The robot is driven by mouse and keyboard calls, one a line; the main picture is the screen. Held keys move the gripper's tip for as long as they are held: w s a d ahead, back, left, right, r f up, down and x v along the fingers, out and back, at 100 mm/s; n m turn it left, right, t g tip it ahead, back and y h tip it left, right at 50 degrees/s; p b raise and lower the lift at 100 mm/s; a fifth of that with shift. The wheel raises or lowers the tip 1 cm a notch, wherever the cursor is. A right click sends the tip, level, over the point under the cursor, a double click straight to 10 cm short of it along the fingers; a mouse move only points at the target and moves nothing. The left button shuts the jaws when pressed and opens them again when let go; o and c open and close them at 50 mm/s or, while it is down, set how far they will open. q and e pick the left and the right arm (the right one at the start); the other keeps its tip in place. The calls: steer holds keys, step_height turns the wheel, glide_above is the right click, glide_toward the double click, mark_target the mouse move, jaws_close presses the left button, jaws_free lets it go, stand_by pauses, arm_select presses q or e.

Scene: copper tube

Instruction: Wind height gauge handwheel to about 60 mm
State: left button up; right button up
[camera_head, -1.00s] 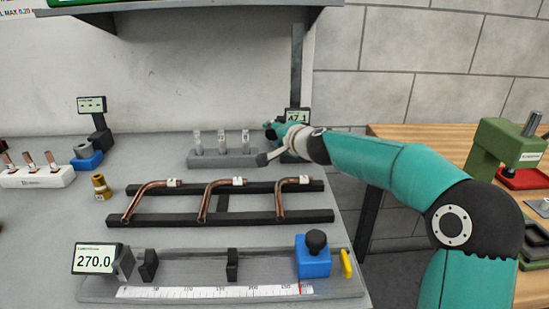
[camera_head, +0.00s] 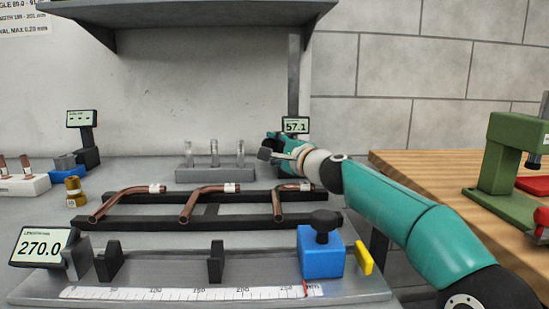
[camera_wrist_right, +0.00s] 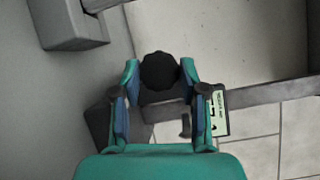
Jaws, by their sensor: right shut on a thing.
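The height gauge stands at the back of the bench, with a tall grey column (camera_head: 293,75) and a display (camera_head: 296,125) reading 57.1. The display also shows side-on in the right wrist view (camera_wrist_right: 219,112). The black knobbed handwheel (camera_wrist_right: 159,71) sits between the fingertips of my right gripper (camera_wrist_right: 159,78), which is shut on it. In the head view my right gripper (camera_head: 274,146) is at the gauge, just below and left of the display, and hides the handwheel there. My left gripper is not in view.
A grey block with clear vials (camera_head: 214,170) stands left of the gripper. Bent copper tubes (camera_head: 208,196) lie on a black rack in front. A length gauge display (camera_head: 42,247) reads 270.0. A green press (camera_head: 505,165) stands on the wooden table at right.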

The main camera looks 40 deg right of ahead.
steer(key=shift+w+f, duration=0.1)
steer(key=shift+f, duration=0.3)
steer(key=o, duration=1.1)
steer(key=shift+r, duration=0.1)
steer(key=shift+s+a, duration=0.1)
steer(key=shift+s, duration=3.65)
steer(key=shift+o, duration=0.2)
